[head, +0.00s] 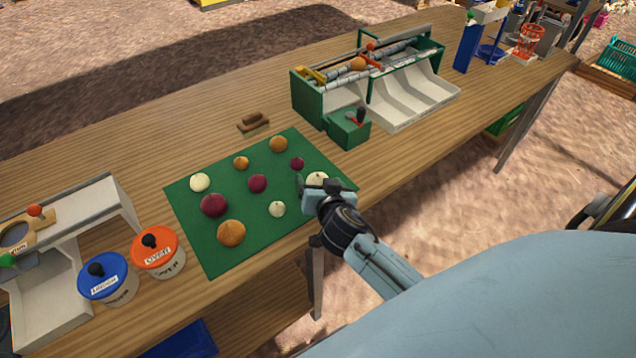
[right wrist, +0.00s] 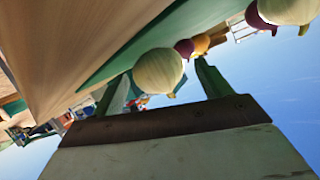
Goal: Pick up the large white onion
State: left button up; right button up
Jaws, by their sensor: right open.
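A large white onion (head: 317,178) lies near the right corner of the green mat (head: 215,262), partly hidden by my right gripper. My right gripper (head: 316,185) is open at this onion, with a finger showing on its left side. In the right wrist view the pale onion (right wrist: 158,71) appears between the two open fingers (right wrist: 163,75). I cannot tell whether either finger touches it. Another white onion (head: 199,182) lies at the mat's left, and a smaller white one (head: 277,209) near the front. My left gripper is not in view.
Red onions (head: 214,205) and yellow onions (head: 231,233) share the mat. A green-and-white roller sorter (head: 400,90) stands behind to the right. Orange-lidded (head: 156,248) and blue-lidded (head: 103,277) buckets stand at the left front. A wooden block (head: 254,122) lies behind the mat.

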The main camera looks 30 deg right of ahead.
jog(key=c, duration=1.1)
jog(key=shift+r, duration=0.1)
